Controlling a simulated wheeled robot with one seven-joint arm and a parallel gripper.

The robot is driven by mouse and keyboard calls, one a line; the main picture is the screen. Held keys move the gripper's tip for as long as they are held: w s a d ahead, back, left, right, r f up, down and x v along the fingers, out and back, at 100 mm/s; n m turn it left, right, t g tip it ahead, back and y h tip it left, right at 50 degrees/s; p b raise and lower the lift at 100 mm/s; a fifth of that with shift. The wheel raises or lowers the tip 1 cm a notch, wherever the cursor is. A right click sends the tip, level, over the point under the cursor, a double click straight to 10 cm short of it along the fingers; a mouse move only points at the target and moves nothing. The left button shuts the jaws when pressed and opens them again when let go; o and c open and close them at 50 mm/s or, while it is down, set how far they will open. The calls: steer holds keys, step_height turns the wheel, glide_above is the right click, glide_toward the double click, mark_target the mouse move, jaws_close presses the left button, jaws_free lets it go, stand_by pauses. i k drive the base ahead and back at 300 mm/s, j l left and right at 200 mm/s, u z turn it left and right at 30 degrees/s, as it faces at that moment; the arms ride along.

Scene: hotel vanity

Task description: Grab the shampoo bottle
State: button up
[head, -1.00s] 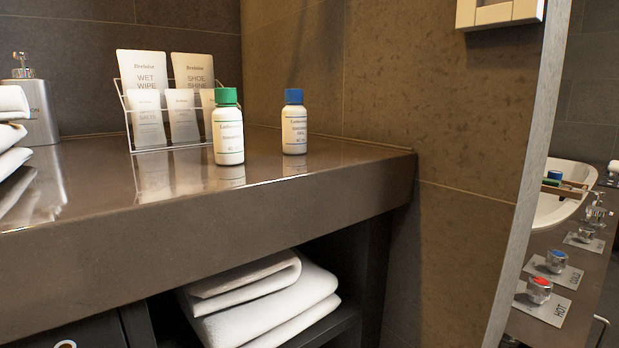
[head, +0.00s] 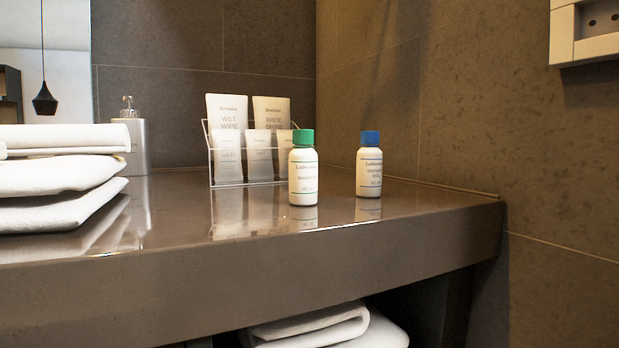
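Two small white bottles stand upright on the dark glossy vanity counter (head: 400,226) in the head view. One has a green cap (head: 303,178) and stands near the counter's front edge. The other has a blue cap (head: 369,170) and stands to its right, a little farther back. The small print on both labels is too blurred for me to tell which is shampoo. My gripper is not in view.
A wire rack (head: 212,165) with several white packets stands behind the green-capped bottle. Folded white towels (head: 60,175) are stacked at left, with a metal pump dispenser (head: 137,145) behind. More towels (head: 320,328) lie under the counter. A wall closes the right side.

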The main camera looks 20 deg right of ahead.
mark_target(303, 160)
steer(key=k+l+u, duration=0.15)
steer(key=l, duration=0.2)
steer(key=k+l+u, duration=0.1)
steer(key=l, duration=0.3)
steer(key=k+l+u, duration=0.25)
steer(key=k+l, duration=0.2)
steer(key=l, duration=0.2)
steer(key=i+j+z, duration=0.2)
steer(key=j, duration=1)
steer(key=k+j+z, duration=0.2)
steer(key=j, duration=0.25)
steer(key=k+z, duration=0.1)
